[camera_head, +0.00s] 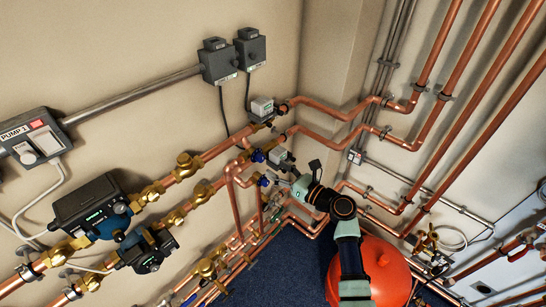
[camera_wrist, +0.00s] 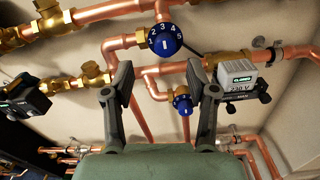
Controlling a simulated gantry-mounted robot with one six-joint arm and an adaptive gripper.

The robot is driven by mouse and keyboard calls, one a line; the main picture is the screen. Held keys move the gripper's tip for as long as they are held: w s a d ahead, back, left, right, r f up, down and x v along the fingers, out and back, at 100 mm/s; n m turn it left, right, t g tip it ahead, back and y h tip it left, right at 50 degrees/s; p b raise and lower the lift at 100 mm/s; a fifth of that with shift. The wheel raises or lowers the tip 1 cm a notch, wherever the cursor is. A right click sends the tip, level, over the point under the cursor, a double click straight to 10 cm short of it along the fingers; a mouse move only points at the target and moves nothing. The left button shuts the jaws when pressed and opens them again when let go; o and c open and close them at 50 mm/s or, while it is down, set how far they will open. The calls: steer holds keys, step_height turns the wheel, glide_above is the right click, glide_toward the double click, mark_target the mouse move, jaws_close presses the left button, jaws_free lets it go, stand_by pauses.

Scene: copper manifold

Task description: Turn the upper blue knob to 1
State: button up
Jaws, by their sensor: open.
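The upper blue knob (camera_wrist: 165,40) is a round dial with white numbers 1 to 5 around its rim and a short white mark near its middle. It sits on a brass fitting at the upper middle of the wrist view. In the head view the upper blue knob (camera_head: 258,156) is small. A lower blue knob (camera_wrist: 182,103) shows below it; in the head view it is (camera_head: 264,181) near my gripper. My gripper (camera_wrist: 161,80) is open and empty, its fingers apart on both sides below the upper knob, not touching it. Which number is set is unclear.
Copper pipes (camera_wrist: 113,11) run around the knobs. A grey-white actuator box (camera_wrist: 236,73) stands close to my right finger. Brass valves and pumps (camera_head: 92,208) are at left, and a red tank (camera_head: 380,262) lies below my arm.

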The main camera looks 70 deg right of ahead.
mark_target(263, 159)
steer(key=shift+m, duration=0.4)
steer(key=x, duration=0.2)
steer(key=b+x, duration=0.1)
steer(key=x, duration=0.2)
steer(key=b+x, duration=0.1)
steer(key=x, duration=0.1)
steer(key=shift+w+d+f, duration=0.1)
steer(key=shift+w+d, duration=0.05)
steer(key=shift+d, duration=0.3)
jaws_close()
